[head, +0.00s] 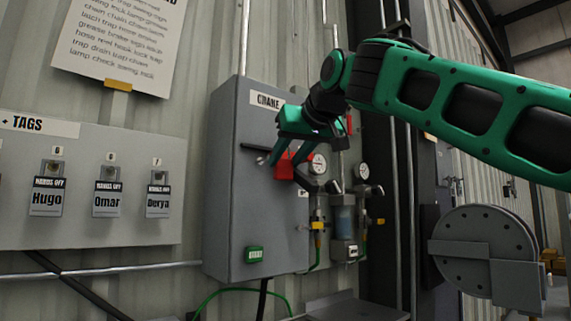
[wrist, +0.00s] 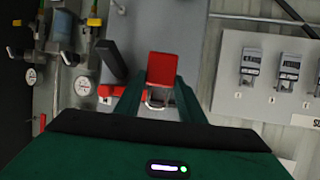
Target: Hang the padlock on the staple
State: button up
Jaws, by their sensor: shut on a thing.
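The red padlock (wrist: 161,67) is between the tips of my green gripper (wrist: 159,88) in the wrist view. Its silver shackle (wrist: 157,105) shows on the side toward my palm. In the head view, my gripper (head: 283,160) is in front of the grey CRANE cabinet (head: 230,205), with red (head: 284,166) showing by its fingers. A black handle (head: 256,148) with a red part beside it (wrist: 105,91) is next to the padlock. I cannot make out the staple clearly; a small pale piece (head: 262,160) shows under the handle. The shackle is not visibly around anything.
A board with tags (head: 150,160) is left of the cabinet. Gauges (head: 318,164) and valves stand close on its right. A green START label (head: 254,254) is low on the cabinet. Pipes run up the wall. A large grey disc (head: 480,245) is at the right.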

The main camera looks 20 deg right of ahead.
jog(key=shift+w+a+f, duration=0.3)
jog(key=shift+w+a, duration=0.15)
jog(key=shift+w, duration=0.95)
jog(key=shift+w+a+f, duration=0.25)
jog(key=shift+w+a, duration=0.2)
jog(key=shift+w, duration=0.95)
jog(key=shift+w+a+f, duration=0.3)
jog(key=shift+w+a, duration=0.15)
jog(key=shift+w, duration=0.95)
jog(key=shift+f, duration=0.1)
jog(key=o, duration=0.9)
jog(key=v, duration=1)
jog(key=shift+s, duration=0.25)
